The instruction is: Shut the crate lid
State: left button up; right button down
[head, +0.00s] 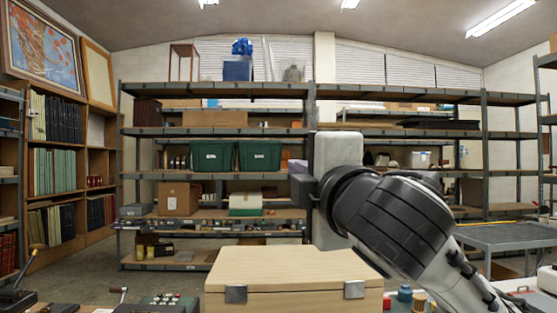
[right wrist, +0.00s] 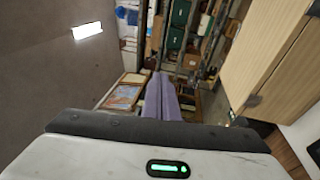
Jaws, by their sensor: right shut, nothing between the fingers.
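The crate (head: 290,297) is a pale wooden box at the bottom centre of the head view, with two metal fittings on its front. Its flat lid (head: 295,265) lies across the top and looks down; I cannot tell whether a small gap remains. The crate's pale wood also fills the upper right of the right wrist view (right wrist: 295,85). My right gripper (right wrist: 160,78) has purple fingers, shut together and empty. In the head view the right gripper (head: 297,167) is above the crate, apart from the lid, its fingers mostly hidden. My left gripper is not in view.
Small items stand beside the crate: a dark box with buttons (head: 160,303) on the left, a blue-capped jar (head: 404,293) on the right. Metal shelving (head: 220,131) stands behind, and a grey table (head: 510,237) at the right. The space directly above the lid's left half is clear.

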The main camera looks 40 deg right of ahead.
jog(key=p+x, duration=0.2)
jog(key=x, duration=0.9)
